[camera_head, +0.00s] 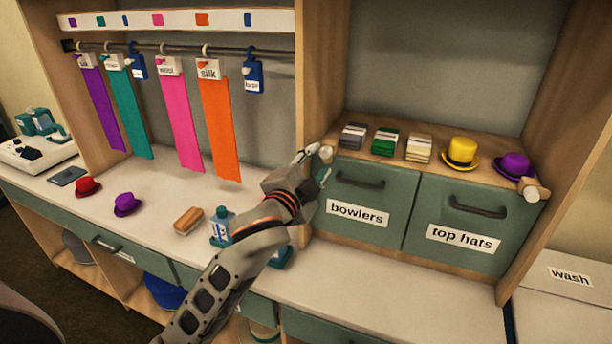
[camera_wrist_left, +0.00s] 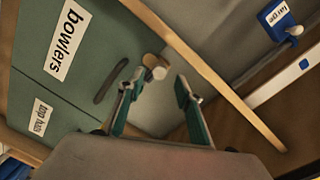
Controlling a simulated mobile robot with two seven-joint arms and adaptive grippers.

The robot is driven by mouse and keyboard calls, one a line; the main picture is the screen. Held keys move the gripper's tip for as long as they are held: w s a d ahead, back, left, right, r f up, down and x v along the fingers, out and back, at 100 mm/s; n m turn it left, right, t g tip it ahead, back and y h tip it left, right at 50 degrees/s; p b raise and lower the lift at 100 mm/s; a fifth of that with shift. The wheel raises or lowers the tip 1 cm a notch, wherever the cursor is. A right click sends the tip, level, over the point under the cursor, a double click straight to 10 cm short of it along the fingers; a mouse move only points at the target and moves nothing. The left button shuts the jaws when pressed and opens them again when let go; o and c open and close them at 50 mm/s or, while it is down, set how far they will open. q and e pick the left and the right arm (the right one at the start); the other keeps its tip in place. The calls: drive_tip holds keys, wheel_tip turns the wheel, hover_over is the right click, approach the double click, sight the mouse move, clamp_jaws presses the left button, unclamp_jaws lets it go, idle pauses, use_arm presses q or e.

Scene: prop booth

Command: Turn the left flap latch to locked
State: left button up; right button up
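The left flap latch (camera_head: 327,152) is a small wooden turn-piece with a pale knob at the upper left corner of the green "bowlers" flap (camera_head: 385,193). My left gripper (camera_head: 318,166) is right beside it in the head view and partly hides that corner. In the left wrist view the latch (camera_wrist_left: 156,70) lies ahead, between the two spread fingers of my gripper (camera_wrist_left: 158,97). The fingers are open, with visible gaps to the latch. Both flaps look closed. The latch's exact angle is hard to tell. My right gripper is not in view.
The "top hats" flap (camera_head: 467,222) has its own latch (camera_head: 533,190) at upper right. Yellow (camera_head: 462,151) and purple (camera_head: 515,164) hats and several cloth stacks sit above the flaps. The counter at front right is clear.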

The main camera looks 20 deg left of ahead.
use_arm(q)
drive_tip(key=s, duration=0.8)
drive_tip(key=shift+s+a+r, duration=0.15)
drive_tip(key=shift+s+r, duration=0.15)
drive_tip(key=s+f+n+g+h, duration=0.1)
drive_tip(key=s+f+n+g, duration=0.1)
drive_tip(key=f, duration=1)
drive_tip(key=s+f+n+g, duration=0.1)
drive_tip(key=s+f+g, duration=0.1)
drive_tip(key=f, duration=0.9)
drive_tip(key=s+a+f+n+g, duration=0.1)
drive_tip(key=s+f+n, duration=0.2)
drive_tip(key=s+f, duration=0.5)
drive_tip(key=s+a+f+n+g, duration=0.1)
drive_tip(key=s+f+n, duration=0.1)
drive_tip(key=s+f, duration=0.7)
wheel_tip(320, 180, down, 5)
drive_tip(key=shift+s+f+n+g, duration=0.1)
drive_tip(key=shift+s+n+g, duration=0.05)
drive_tip(key=shift+n+g, duration=0.25)
